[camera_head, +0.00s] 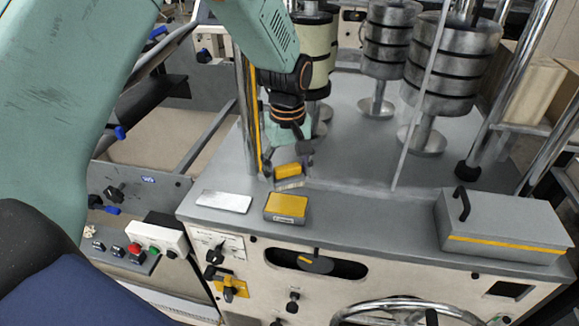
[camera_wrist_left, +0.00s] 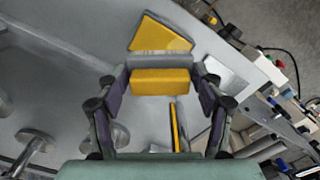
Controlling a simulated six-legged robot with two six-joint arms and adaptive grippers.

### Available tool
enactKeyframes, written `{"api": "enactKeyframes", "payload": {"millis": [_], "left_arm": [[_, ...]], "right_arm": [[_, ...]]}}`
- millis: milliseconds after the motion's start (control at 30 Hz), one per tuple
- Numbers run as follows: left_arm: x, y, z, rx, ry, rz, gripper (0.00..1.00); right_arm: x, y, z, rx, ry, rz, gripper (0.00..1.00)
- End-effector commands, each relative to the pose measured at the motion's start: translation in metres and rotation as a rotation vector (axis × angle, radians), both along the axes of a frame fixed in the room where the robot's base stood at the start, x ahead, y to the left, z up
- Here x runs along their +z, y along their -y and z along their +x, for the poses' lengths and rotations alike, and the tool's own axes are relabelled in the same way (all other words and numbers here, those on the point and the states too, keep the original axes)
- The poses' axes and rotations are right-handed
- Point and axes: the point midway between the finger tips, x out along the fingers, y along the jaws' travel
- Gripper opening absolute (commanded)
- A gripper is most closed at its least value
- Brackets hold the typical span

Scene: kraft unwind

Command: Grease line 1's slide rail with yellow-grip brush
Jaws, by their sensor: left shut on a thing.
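My left gripper (camera_head: 290,160) reaches down over the grey machine top. It is shut on the yellow grip of the brush (camera_head: 288,170). In the left wrist view the yellow grip (camera_wrist_left: 160,82) lies crosswise between the two fingers of the gripper (camera_wrist_left: 160,85), with a grey strip along its far side. The brush is low over the machine top; I cannot tell whether it touches. A chrome upright (camera_head: 246,110) with a yellow-edged strip (camera_head: 258,120) stands just left of the gripper. I cannot tell which part is line 1's slide rail. My right gripper is not in view.
A yellow-topped grey block (camera_head: 286,206) and a pale flat plate (camera_head: 224,201) lie near the front edge. A grey lidded box (camera_head: 503,226) with a black handle stands at right. Stacked rolls (camera_head: 388,40) on round-footed stands fill the back. The middle right top is clear.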

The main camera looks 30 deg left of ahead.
Motion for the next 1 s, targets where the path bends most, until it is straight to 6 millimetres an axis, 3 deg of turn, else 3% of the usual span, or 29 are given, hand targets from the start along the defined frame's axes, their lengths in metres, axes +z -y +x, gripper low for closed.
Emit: {"api": "enactKeyframes", "payload": {"millis": [567,1000], "left_arm": [[-0.004,-0.002,0.001,0.185,0.0,0.0,0.42],[-0.041,-0.003,0.001,0.18,0.001,0.001,0.42]], "right_arm": [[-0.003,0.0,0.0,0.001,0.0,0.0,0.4],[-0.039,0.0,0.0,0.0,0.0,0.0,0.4]]}}
